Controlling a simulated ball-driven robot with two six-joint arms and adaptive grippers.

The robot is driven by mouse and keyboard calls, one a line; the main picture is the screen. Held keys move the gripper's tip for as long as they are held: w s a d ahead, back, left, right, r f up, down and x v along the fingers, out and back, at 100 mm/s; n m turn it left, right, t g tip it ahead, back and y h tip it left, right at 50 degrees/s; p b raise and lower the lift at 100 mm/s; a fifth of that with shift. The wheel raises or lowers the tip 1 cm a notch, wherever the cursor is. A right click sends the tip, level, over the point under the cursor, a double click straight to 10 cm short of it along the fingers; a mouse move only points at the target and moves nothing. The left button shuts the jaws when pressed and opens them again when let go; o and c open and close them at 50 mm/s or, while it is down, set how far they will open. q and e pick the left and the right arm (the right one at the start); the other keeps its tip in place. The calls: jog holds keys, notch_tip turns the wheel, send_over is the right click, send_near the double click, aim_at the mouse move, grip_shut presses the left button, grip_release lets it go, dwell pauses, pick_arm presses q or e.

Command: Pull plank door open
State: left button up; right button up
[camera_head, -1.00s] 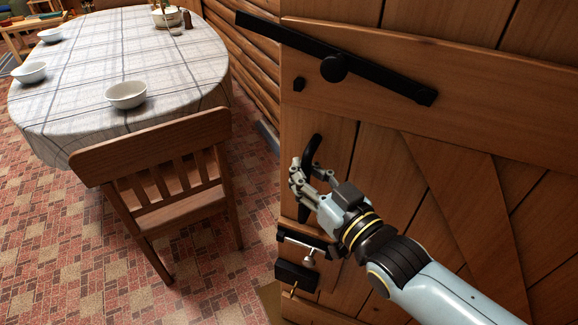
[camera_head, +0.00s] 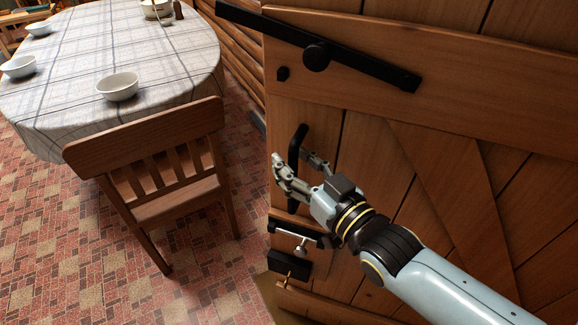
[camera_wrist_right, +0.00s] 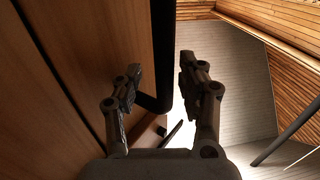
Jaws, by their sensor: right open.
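The plank door (camera_head: 350,170) fills the right of the head view, and its left edge stands clear of the log wall. A black pull handle (camera_head: 296,150) is on the door near that edge. My right gripper (camera_head: 296,172) is open at the lower part of the handle. In the right wrist view the handle (camera_wrist_right: 163,60) runs down between the two spread fingers of the gripper (camera_wrist_right: 158,80), with the door face (camera_wrist_right: 75,60) on the left. I cannot tell whether a finger touches the handle. My left gripper is not in view.
A black latch bar (camera_head: 340,55) slants across the upper door, and a lock with a metal lever (camera_head: 290,235) sits below the handle. A wooden chair (camera_head: 160,170) and a cloth-covered table (camera_head: 110,70) with bowls stand at the left. Tiled floor between chair and door is clear.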

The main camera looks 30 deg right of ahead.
jog(key=shift+a, duration=0.1)
jog(key=shift+s, duration=0.4)
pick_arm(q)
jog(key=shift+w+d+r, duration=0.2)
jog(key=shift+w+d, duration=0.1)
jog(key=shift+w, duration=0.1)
pick_arm(e)
jog(key=s, duration=1.1)
jog(key=shift+d+r, duration=0.2)
